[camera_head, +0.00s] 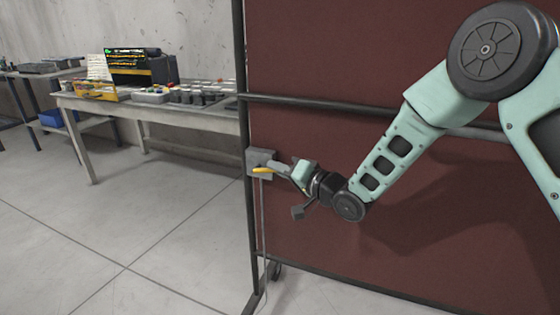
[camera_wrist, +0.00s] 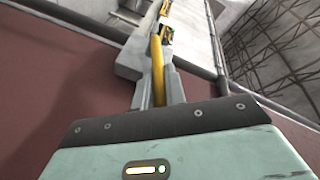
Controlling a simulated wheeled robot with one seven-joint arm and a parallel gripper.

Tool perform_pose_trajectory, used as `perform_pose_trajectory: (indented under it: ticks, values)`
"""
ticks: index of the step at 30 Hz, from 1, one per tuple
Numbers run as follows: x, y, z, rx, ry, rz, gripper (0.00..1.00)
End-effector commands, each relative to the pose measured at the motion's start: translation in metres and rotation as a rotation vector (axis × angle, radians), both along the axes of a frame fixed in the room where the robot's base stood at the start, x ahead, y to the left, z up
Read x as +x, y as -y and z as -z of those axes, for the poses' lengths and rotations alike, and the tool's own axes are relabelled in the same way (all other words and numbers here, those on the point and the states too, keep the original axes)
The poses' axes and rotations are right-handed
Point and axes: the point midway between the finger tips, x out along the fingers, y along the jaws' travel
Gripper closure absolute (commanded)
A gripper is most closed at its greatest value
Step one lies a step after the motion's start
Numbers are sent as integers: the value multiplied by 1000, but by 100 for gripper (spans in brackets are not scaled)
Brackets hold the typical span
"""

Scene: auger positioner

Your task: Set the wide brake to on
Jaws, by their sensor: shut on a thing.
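The wide brake appears to be the grey box (camera_head: 260,156) on the left edge of the dark red panel, with a yellow lever (camera_head: 262,170) on its front. My gripper (camera_head: 275,168) reaches in from the right, and its fingers are at the lever. In the wrist view, the yellow lever (camera_wrist: 158,72) runs between my two fingers, and my gripper (camera_wrist: 158,85) is shut on it. The grey box (camera_wrist: 130,60) shows behind the lever. My gripper's fingers hide part of the box. I cannot read any on or off marking.
The dark red panel (camera_head: 330,60) stands in a dark metal frame close behind my arm. A cable (camera_head: 263,220) hangs below the box. The floor at the left is clear.

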Motion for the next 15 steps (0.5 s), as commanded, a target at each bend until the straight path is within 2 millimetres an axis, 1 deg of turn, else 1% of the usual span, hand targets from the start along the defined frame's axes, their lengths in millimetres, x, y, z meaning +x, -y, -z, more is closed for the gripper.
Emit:
perform_pose_trajectory:
  ticks: [1, 9, 15]
  values:
    - [0, 0, -11, -30, -11, 1, 100]
    - [2, -4, -18, -171, -62, 1, 100]
    - [3, -6, -19, -225, -81, 1, 100]
